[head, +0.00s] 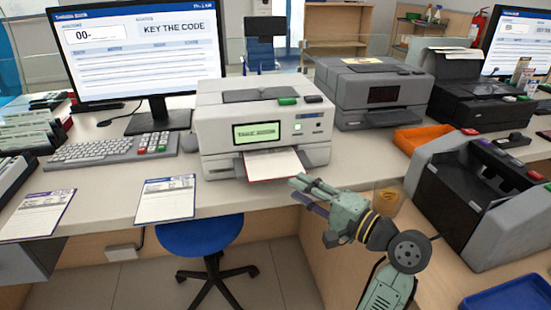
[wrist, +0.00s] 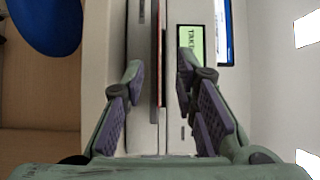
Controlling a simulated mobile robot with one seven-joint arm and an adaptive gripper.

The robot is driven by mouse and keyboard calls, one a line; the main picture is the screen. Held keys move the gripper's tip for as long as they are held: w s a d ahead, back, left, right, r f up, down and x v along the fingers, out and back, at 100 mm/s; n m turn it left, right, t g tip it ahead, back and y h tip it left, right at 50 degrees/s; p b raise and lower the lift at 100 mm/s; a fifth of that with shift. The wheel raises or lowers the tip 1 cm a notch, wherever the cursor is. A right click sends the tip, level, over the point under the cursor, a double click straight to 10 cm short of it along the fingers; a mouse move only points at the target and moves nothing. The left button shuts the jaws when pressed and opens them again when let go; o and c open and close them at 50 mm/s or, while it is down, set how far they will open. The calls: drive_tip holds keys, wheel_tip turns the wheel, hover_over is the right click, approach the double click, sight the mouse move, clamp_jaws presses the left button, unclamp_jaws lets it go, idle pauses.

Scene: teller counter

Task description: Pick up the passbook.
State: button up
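The passbook (head: 273,165) sticks out of the front slot of the white printer (head: 215,125), a pale page with a red edge. In the wrist view the passbook (wrist: 161,55) shows edge-on as a thin red and grey strip. My gripper (head: 300,184) is at the printer's front, just right of the passbook in the head view. In the wrist view my gripper (wrist: 160,65) is open, one finger on each side of the strip with gaps. I cannot tell how far the fingers overlap it in depth. The passbook's inner end is hidden inside the printer.
A keyboard (head: 100,150) and monitor (head: 140,50) stand left of the printer. Printed forms (head: 165,199) lie near the counter's front edge. A grey printer (head: 372,90), an orange tray (head: 420,136) and a black-grey machine (head: 470,195) stand right. A blue stool (head: 199,236) is below.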

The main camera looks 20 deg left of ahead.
sight(281, 177)
drive_tip(key=p+x, duration=0.1)
drive_tip(key=x, duration=0.6)
drive_tip(key=shift+w+d, duration=0.1)
drive_tip(key=shift+w, duration=0.05)
drive_tip(key=shift+c, duration=0.6)
clamp_jaws()
